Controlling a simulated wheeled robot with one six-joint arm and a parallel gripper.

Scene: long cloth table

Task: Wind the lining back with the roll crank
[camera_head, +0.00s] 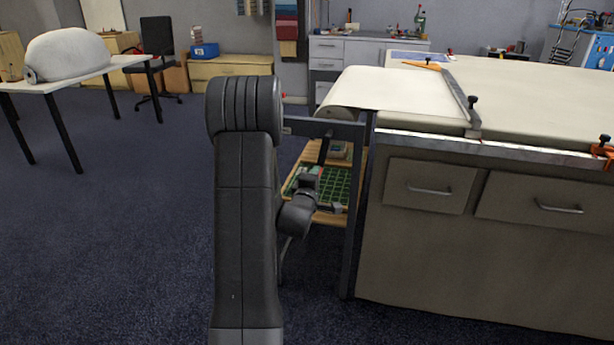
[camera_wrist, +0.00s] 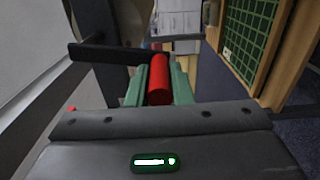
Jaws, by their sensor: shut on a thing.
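In the wrist view my gripper (camera_wrist: 158,84) has its two green fingers closed on the red cylindrical handle (camera_wrist: 159,78) of the roll crank. The crank's dark flat arm (camera_wrist: 108,57) runs left from the handle. In the head view the roll (camera_head: 338,112) sits at the table's left end. The cream lining (camera_head: 392,92) lies from the roll across the tabletop to a metal bar (camera_head: 459,98). My own arm covers part of the roll's left side, and the red handle cannot be made out clearly there.
A dark frame post (camera_head: 356,215) stands at the table's left end. Behind it is a wooden shelf with a green gridded tray (camera_head: 326,186). An orange clamp (camera_head: 603,150) grips the table's front edge. The floor left of my arm is open up to a white side table (camera_head: 75,82).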

